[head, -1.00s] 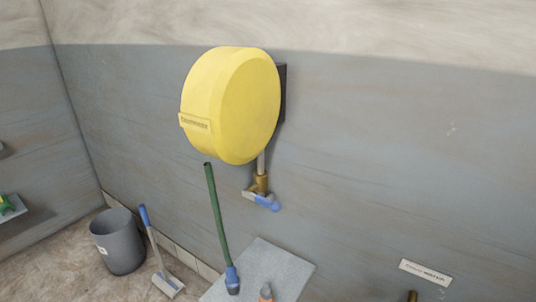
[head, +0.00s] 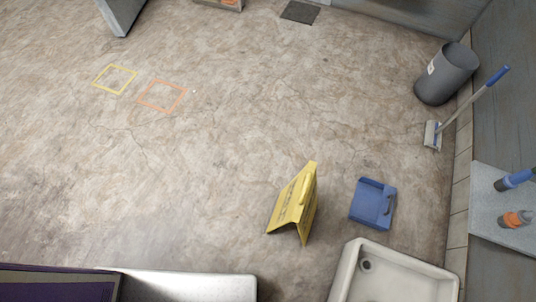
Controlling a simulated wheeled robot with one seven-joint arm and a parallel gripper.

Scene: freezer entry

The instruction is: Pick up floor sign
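The yellow floor sign (head: 294,207) stands on the concrete floor in the lower middle of the head view. It is a folded A-shape with its legs spread, its ridge at the top, and dark markings on its left panel. It stands apart from the blue dustpan to its right. My gripper is not in view.
A blue dustpan (head: 372,204) lies right of the sign, with a white basin (head: 436,275) below it. A grey bin (head: 446,74) and a broom (head: 433,135) are by the right wall. Yellow (head: 98,85) and orange (head: 141,97) floor outlines lie upper left. The middle floor is clear.

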